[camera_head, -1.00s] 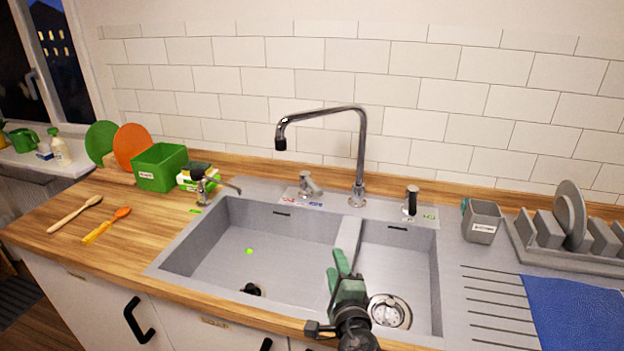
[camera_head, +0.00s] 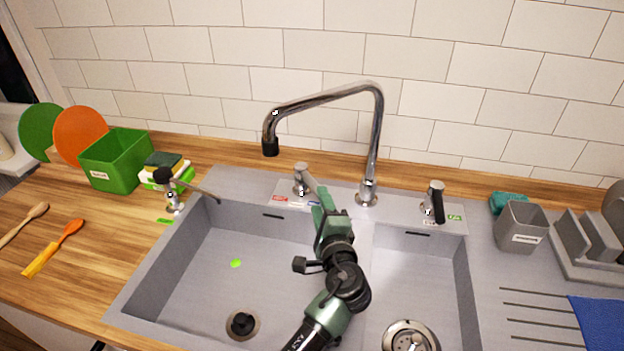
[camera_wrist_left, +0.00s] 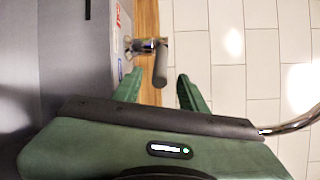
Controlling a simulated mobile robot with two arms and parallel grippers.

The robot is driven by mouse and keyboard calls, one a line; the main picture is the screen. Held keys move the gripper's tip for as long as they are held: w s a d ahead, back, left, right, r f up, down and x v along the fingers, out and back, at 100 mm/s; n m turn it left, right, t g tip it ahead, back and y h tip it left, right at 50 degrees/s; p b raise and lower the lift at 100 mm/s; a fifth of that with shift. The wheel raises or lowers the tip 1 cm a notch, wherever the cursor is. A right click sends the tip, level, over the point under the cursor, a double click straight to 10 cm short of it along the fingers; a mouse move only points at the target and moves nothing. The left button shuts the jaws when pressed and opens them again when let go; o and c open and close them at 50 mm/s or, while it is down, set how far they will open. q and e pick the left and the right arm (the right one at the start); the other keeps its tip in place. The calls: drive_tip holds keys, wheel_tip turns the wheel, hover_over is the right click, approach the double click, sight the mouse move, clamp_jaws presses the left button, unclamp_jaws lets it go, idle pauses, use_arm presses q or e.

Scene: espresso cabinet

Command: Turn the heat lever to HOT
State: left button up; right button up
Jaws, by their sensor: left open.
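The heat lever (camera_head: 302,178) is a small chrome lever on the sink's back ledge, left of the tall faucet. A red label (camera_head: 280,199) lies at the left of its base, with a blue mark to the right. My left gripper (camera_head: 322,198) is over the sink, its fingers at the lever's handle and partly covering it. In the left wrist view, the lever's handle (camera_wrist_left: 160,66) points into the gap between the open green fingertips (camera_wrist_left: 161,84). I cannot tell whether they touch it. The right gripper is out of view.
The tall chrome faucet (camera_head: 374,140) rises right of the lever. A black-handled lever (camera_head: 434,203) stands farther right, and a black-topped fixture (camera_head: 172,190) at the left. A green box (camera_head: 112,162) and a grey cup (camera_head: 521,228) stand clear to the sides.

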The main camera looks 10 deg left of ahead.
sight(314, 187)
use_arm(q)
drive_tip(key=p+x, duration=0.1)
drive_tip(key=x, duration=0.6)
clamp_jaws()
drive_tip(key=shift+a, duration=0.1)
idle(1.3)
